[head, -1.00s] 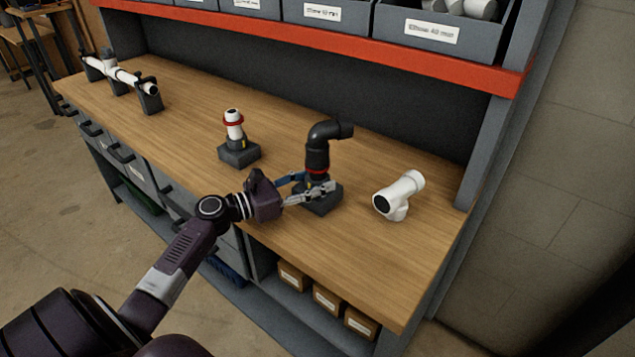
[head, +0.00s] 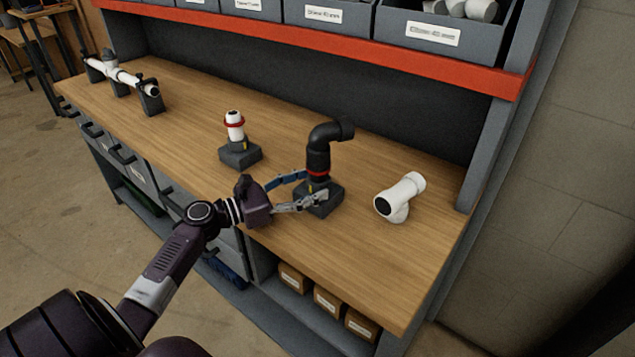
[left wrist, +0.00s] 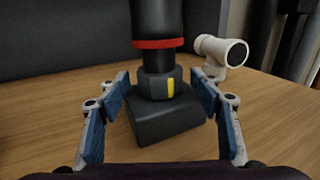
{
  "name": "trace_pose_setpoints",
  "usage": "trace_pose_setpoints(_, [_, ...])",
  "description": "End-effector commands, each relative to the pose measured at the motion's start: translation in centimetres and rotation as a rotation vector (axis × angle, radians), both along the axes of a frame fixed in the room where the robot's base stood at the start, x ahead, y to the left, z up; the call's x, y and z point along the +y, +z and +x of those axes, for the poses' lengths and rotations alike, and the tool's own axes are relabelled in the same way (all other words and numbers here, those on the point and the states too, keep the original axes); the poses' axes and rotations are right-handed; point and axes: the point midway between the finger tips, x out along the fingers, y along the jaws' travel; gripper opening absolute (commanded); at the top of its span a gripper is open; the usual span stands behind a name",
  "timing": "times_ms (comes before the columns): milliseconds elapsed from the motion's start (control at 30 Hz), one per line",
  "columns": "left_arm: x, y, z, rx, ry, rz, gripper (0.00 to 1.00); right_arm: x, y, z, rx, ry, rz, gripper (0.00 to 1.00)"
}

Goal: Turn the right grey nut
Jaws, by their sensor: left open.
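The right grey nut (left wrist: 158,85) has a yellow mark and sits on a dark block (left wrist: 160,120), under a black pipe with a red ring (left wrist: 158,43). In the head view this black elbow pipe (head: 320,150) stands upright near the bench middle. My left gripper (head: 314,186) is open at the nut; in the left wrist view its fingers (left wrist: 160,80) stand either side of the nut, with a visible gap on each side. How far the tips reach past the nut is unclear. My right gripper is not in view.
A white pipe with a red ring (head: 235,128) stands on another block to the left. A white tee fitting (head: 402,197) lies to the right. A white pipe on supports (head: 122,75) is at the far left. Grey bins (head: 425,33) stand on the shelf above. The front right bench is clear.

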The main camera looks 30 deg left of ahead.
Motion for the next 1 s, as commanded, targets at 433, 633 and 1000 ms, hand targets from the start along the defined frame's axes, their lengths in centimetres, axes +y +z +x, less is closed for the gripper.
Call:
trace_pose_setpoints(433, [3.9,-0.1,-7.4,0.002,0.001,0.0,0.59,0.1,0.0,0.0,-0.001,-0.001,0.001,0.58])
trace_pose_setpoints(633, [4.4,-0.1,-8.3,0.001,0.0,0.0,0.59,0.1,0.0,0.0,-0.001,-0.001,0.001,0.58])
trace_pose_setpoints(1000, [4.4,-0.1,-8.3,0.001,0.0,0.0,0.59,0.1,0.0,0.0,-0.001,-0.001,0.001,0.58])
